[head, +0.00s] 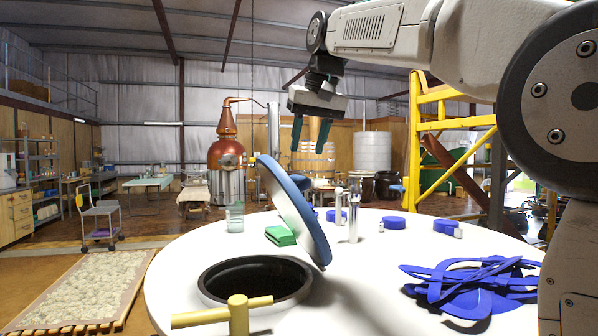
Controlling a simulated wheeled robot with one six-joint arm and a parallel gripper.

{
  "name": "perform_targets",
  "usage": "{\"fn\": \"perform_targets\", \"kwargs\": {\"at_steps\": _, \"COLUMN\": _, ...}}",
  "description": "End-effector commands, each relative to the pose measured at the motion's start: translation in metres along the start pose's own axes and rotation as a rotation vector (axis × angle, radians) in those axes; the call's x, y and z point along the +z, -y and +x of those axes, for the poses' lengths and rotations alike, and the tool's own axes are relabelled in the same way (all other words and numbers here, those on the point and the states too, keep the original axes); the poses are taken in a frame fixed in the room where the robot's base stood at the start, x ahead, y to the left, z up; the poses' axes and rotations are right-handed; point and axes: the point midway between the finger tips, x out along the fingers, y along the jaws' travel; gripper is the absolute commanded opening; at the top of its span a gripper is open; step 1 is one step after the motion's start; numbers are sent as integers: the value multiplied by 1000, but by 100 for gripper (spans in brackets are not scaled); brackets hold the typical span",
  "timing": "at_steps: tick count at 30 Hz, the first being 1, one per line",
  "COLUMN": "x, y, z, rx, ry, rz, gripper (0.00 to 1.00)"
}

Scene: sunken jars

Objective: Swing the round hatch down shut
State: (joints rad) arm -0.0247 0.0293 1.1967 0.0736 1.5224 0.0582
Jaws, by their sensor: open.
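The round hatch (296,212) is a white disc with a blue rim. It stands raised and steeply tilted at the right side of a round opening (256,279) with a black rim in the white table top. The opening is uncovered and dark inside. My gripper (311,134) hangs from the arm above and behind the hatch's upper edge, apart from it. Its two dark teal fingers point down, spread with nothing between them. The hatch's hinge is hard to make out.
The white round table (365,300) bears a yellow T-shaped handle (237,314) before the opening, a green block (280,236), a glass (235,218), a clear cylinder (354,218), blue discs (394,222) and tangled blue straps (470,282). A yellow frame (428,150) stands behind.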

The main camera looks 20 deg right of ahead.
Motion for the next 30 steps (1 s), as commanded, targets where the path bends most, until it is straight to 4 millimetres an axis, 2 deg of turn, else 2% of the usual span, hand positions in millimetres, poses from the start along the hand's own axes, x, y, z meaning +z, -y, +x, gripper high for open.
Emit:
{"fn": "perform_targets", "kwargs": {"at_steps": 15, "x": -2, "y": -8, "z": 67, "rx": 4, "ry": -2, "rz": 10, "gripper": 41}}
{"fn": "perform_targets", "kwargs": {"at_steps": 26, "x": -2, "y": -5, "z": 75, "rx": 3, "ry": -4, "rz": 7, "gripper": 41}}
{"fn": "perform_targets", "kwargs": {"at_steps": 28, "x": -2, "y": -5, "z": 75, "rx": 3, "ry": -4, "rz": 7, "gripper": 28}}
{"fn": "perform_targets", "kwargs": {"at_steps": 30, "x": -2, "y": -5, "z": 75, "rx": 3, "ry": -4, "rz": 6, "gripper": 8}}
